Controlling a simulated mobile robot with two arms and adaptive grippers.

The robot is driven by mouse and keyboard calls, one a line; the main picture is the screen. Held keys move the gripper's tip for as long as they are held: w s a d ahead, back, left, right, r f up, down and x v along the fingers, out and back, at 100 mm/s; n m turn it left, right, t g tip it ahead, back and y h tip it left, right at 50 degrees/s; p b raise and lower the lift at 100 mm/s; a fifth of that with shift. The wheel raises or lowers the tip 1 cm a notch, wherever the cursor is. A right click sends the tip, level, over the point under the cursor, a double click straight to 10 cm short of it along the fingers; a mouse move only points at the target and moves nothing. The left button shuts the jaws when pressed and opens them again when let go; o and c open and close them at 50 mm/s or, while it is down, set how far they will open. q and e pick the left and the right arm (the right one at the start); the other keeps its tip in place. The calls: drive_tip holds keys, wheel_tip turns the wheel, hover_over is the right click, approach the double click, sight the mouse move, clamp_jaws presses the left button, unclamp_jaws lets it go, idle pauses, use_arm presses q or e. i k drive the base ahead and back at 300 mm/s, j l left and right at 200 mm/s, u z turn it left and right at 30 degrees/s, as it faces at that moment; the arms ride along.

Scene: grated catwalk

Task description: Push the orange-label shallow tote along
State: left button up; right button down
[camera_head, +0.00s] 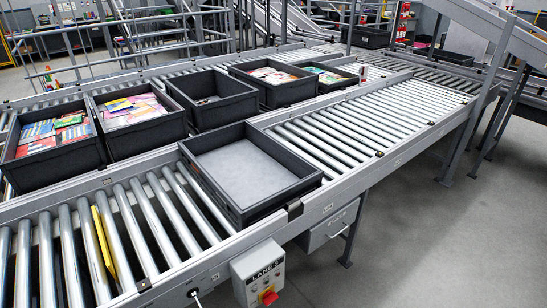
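A shallow dark grey tote (283,201) sits on the near roller conveyor, a little left of the picture's middle. It looks empty, with a plain light grey floor. I cannot make out an orange label on its visible sides. Neither of my grippers is in view.
Several deeper dark totes stand on the conveyor behind, some holding colourful packets, such as the tote (147,136). Bare rollers (345,130) lie right of the shallow tote. A yellow strip (104,245) lies among the rollers at left. A control box (258,275) hangs on the near rail.

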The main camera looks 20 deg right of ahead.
sight(248, 186)
drive_tip(key=l+u, duration=0.25)
drive_tip(key=u, duration=0.2)
drive_tip(key=l+u, duration=0.25)
drive_tip(key=u, duration=0.25)
drive_tip(key=k+l+u, duration=0.15)
drive_tip(key=l, duration=0.25)
drive_tip(key=l+u, duration=0.1)
drive_tip(key=l, duration=0.35)
drive_tip(key=k+l+u, duration=0.15)
drive_tip(key=l, duration=0.2)
drive_tip(key=k+l+u, duration=0.15)
drive_tip(key=l, duration=0.25)
drive_tip(key=k+l+u, duration=0.15)
drive_tip(key=l, duration=0.25)
